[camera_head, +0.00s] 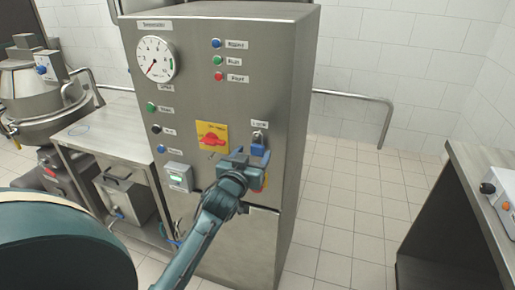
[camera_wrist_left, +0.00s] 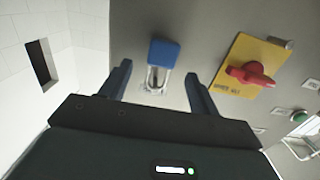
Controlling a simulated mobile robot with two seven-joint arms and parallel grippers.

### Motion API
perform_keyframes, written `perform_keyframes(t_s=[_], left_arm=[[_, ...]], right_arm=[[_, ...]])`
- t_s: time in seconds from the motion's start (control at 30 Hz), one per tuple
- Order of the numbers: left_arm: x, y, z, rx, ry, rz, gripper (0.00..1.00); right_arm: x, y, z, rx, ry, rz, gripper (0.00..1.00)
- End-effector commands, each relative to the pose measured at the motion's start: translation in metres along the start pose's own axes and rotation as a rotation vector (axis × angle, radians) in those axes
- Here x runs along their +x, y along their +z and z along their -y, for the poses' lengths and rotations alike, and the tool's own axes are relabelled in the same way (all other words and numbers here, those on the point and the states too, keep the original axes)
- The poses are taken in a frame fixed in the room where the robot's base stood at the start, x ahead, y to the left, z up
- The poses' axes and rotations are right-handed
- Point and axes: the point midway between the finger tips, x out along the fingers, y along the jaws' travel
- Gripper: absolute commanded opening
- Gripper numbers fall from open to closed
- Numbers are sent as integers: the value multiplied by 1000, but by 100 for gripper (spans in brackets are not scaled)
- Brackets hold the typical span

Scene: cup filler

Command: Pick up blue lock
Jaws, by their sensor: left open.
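The blue lock (camera_head: 258,150) is on the front of the grey steel cabinet, near its right edge, below a small label. In the left wrist view the blue lock (camera_wrist_left: 164,52) has a metal shackle on a metal fitting. My left gripper (camera_head: 250,159) is just in front of the lock in the head view. In the left wrist view my left gripper (camera_wrist_left: 159,74) is open, with one finger on each side of the lock and gaps on both sides. Nothing is held. My right gripper does not show.
A red rotary switch on a yellow plate (camera_head: 212,136) is left of the lock. The cabinet (camera_head: 190,100) also carries a round gauge (camera_head: 155,59) and several buttons. A steel table (camera_head: 110,140) stands at left, a counter (camera_head: 480,170) at right. The floor between cabinet and counter is clear.

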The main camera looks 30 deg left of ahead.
Motion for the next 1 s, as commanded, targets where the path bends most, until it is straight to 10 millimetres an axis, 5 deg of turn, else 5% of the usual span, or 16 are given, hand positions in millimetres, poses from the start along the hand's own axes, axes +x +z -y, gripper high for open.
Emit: perform_keyframes(t_s=[0.2, 0.47, 1.0], left_arm=[[24, 0, 1, 0, 1, -1, 62], [26, 1, 1, 0, 0, 0, 61], [26, 1, 1, 0, 0, 0, 17]], right_arm=[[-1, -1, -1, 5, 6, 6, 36], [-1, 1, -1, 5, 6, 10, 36], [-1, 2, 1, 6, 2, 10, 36]])
